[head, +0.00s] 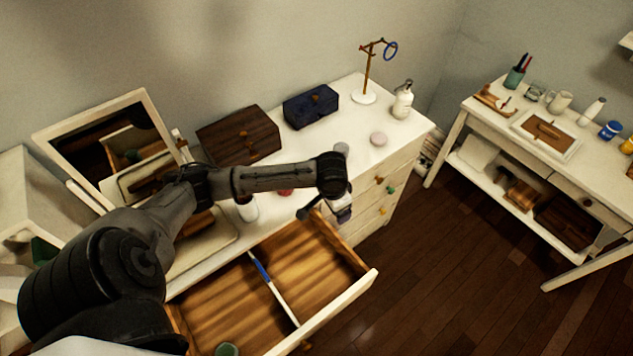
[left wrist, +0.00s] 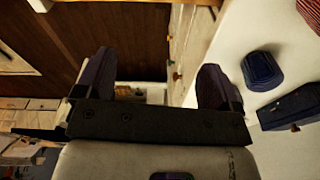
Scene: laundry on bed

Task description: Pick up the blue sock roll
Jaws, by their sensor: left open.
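I cannot make out a blue sock roll for certain in either view. My left gripper (head: 328,208) hangs over the dresser's front edge, above the right end of the open drawer. In the left wrist view its two dark fingers (left wrist: 158,82) are spread apart with nothing between them. A rounded dark blue object (left wrist: 262,70) lies on the white top to the right of the fingers; I cannot tell what it is. My right gripper is not in view.
The white dresser top (head: 400,140) holds a dark blue box (head: 311,106), a brown wooden box (head: 238,137), a pump bottle (head: 403,101) and a hook stand (head: 367,75). A side table (head: 478,112) stands at right. Wooden floor (head: 440,260) is clear between them.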

